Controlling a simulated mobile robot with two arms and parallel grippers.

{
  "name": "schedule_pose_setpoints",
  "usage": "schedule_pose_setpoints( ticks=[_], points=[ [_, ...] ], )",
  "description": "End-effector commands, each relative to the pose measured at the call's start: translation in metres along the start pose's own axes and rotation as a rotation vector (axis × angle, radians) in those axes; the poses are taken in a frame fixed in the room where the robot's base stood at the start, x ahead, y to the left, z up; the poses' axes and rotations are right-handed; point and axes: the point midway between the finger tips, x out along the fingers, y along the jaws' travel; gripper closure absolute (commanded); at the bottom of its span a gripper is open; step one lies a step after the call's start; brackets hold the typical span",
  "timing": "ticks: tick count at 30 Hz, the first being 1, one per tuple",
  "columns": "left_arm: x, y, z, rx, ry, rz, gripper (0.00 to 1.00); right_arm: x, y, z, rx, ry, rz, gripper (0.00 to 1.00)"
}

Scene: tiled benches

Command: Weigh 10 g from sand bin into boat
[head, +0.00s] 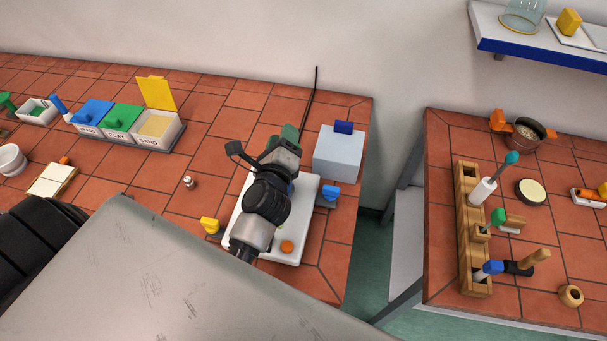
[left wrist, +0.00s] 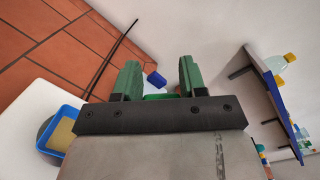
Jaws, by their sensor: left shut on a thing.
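The sand bin (head: 155,125) stands on the left bench with its yellow lid (head: 157,93) raised and tan sand inside. The white balance (head: 308,205) is on the same bench, partly hidden by my left arm. The blue boat (left wrist: 57,140) shows in the left wrist view with a sand-coloured filling, above a grey round pan; in the head view it is mostly hidden. My left gripper (head: 290,133) is over the balance's far side. In the left wrist view its green fingers (left wrist: 158,80) are around a small green thing (left wrist: 160,97), mostly hidden. My right gripper is out of view.
A clay bin (head: 120,122) and a blue-lidded bin (head: 92,113) adjoin the sand bin. A pale box (head: 338,152) stands behind the balance. A small vial (head: 189,182) stands left of it. A gap separates the right bench (head: 540,270), with its wooden rack (head: 467,225).

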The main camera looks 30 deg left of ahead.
Motion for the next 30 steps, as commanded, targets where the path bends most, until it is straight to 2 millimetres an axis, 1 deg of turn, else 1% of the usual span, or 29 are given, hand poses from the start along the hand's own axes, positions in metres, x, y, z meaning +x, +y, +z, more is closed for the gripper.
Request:
schedule_pose_setpoints(
  ticks=[1, 3, 9, 13, 15, 18, 30],
  points=[
    [0.0, 0.002, -0.016, 0.076, 0.003, 0.001, 1.0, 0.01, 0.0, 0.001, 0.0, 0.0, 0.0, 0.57],
    [0.001, 0.001, -0.035, 0.214, 0.004, 0.002, 1.0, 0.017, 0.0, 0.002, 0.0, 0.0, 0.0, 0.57],
    [0.001, -0.006, -0.083, 0.602, 0.004, 0.006, 1.0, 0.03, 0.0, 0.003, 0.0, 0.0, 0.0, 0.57],
    [0.001, -0.01, -0.106, 0.8, 0.003, 0.008, 1.0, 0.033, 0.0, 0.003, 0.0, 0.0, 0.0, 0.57],
    [0.001, -0.012, -0.112, 0.857, 0.001, 0.008, 1.0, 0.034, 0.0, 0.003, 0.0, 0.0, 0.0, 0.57],
    [0.001, -0.013, -0.115, 0.883, 0.001, 0.009, 1.0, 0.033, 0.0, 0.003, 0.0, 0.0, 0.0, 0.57],
    [0.001, -0.013, -0.114, 0.877, 0.001, 0.009, 1.0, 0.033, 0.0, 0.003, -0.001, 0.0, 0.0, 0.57]
  ],
)
